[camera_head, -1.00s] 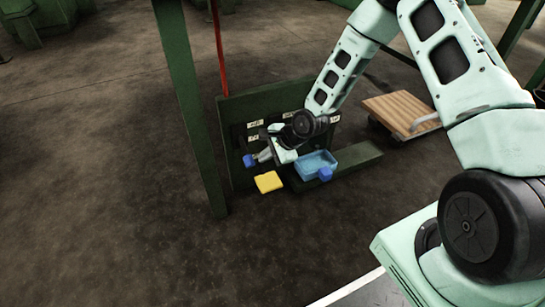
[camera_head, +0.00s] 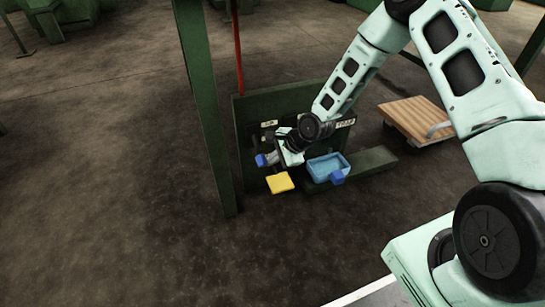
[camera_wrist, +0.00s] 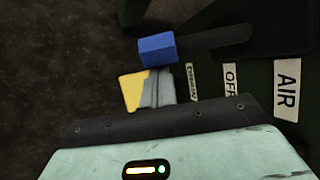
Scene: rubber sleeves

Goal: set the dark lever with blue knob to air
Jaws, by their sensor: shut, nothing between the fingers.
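The dark lever (camera_wrist: 215,42) runs in from the right in the wrist view and ends in a blue knob (camera_wrist: 157,50). The knob also shows in the head view (camera_head: 262,160), at the left side of a green panel (camera_head: 290,100). My gripper (camera_wrist: 158,78) is shut and empty, its grey fingertips just below the knob in the wrist view. I cannot tell whether they touch it. A third label (camera_wrist: 192,82) nearer the fingers is unreadable.
A yellow block (camera_head: 280,183) lies below the gripper. A blue tray (camera_head: 328,167) stands to its right, with another blue knob (camera_head: 337,178) at its front. A green post (camera_head: 205,120) rises left of the panel. A wooden-topped cart (camera_head: 418,117) stands farther right.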

